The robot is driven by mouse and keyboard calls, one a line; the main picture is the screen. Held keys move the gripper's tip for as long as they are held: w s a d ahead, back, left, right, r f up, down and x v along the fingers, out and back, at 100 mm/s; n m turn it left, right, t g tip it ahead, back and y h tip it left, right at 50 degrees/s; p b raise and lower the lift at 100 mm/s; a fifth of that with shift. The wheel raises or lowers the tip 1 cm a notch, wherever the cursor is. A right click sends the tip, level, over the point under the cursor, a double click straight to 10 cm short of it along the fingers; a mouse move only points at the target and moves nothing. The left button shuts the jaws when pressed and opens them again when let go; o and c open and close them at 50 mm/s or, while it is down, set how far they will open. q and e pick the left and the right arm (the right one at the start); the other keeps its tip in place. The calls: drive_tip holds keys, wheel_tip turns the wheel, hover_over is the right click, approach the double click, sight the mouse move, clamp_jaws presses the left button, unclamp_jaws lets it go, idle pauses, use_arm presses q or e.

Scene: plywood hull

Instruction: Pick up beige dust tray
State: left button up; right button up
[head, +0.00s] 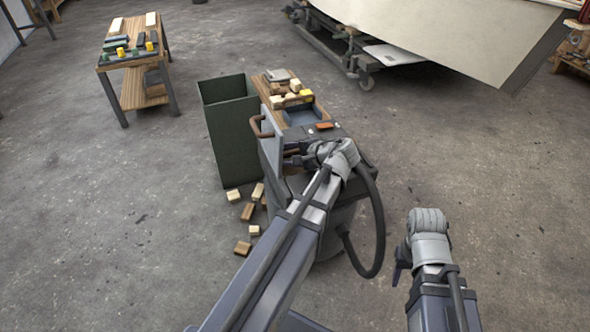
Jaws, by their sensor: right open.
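I cannot pick out the beige dust tray for certain. A small flat grey-beige piece (278,75) lies at the far end of the wooden cart top, but its shape is too small to tell. My left arm reaches over the cart's near end. Its gripper (293,153) is mostly hidden beside an upright grey panel, and its jaws are unclear. My right gripper (401,264) is open and points down over bare floor, right of the cart and apart from it.
Wood blocks (292,98) lie on the cart top (262,86). A tall green bin (230,140) stands left of it, with several loose blocks (247,211) on the floor. A workbench (133,60) is far left. A pale hull (445,35) is at back right. The right floor is clear.

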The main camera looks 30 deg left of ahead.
use_arm(q)
clamp_jaws()
idle(1.3)
